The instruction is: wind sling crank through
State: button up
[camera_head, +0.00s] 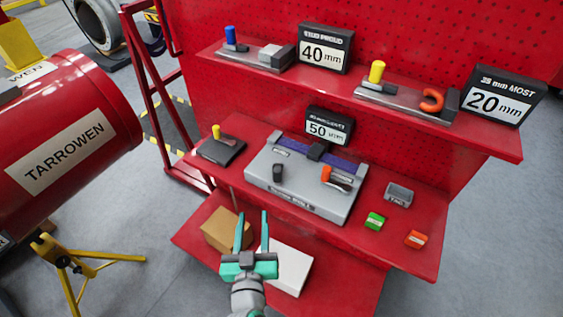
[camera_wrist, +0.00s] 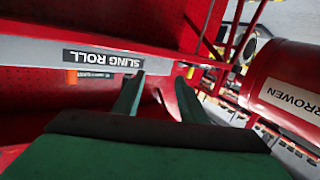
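A grey sling unit (camera_head: 300,195) sits on the middle red shelf. A purple sling (camera_head: 345,164) runs along its back edge. An orange grip with a short arm, which looks like the crank (camera_head: 326,172), stands at the unit's right side. A black knob (camera_head: 277,172) stands at its left. My gripper (camera_head: 252,217) is open and empty, in front of and below the unit, left of the crank and apart from it. In the wrist view my open fingers (camera_wrist: 160,88) point toward a grey surface with a "SLING ROLL" label (camera_wrist: 103,60). A small orange part shows there.
The upper shelf holds fixtures with a "40 mm" sign (camera_head: 325,49) and a "20 mm" sign (camera_head: 497,97). A green block (camera_head: 374,221) and an orange block (camera_head: 416,239) lie right of the unit. A brown box (camera_head: 220,229) and white box (camera_head: 289,270) are below, near my gripper.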

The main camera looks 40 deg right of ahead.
aim_at(280, 163)
jog(key=d+r+m+h, duration=0.1)
jog(key=d+r, duration=0.1)
jog(key=d+r+m+g+h, duration=0.1)
jog(key=d+r, duration=0.1)
jog(key=w+d+r+m+g+h, duration=0.1)
jog(key=d+r+m, duration=0.1)
jog(key=shift+d+r+h, duration=0.3)
jog(key=shift+d+h, duration=0.1)
jog(key=x, duration=1)
jog(key=shift+f, duration=0.1)
jog(key=shift+w+d, duration=0.1)
jog(key=shift+d, duration=0.3)
jog(key=shift+a, duration=0.15)
grip_shut()
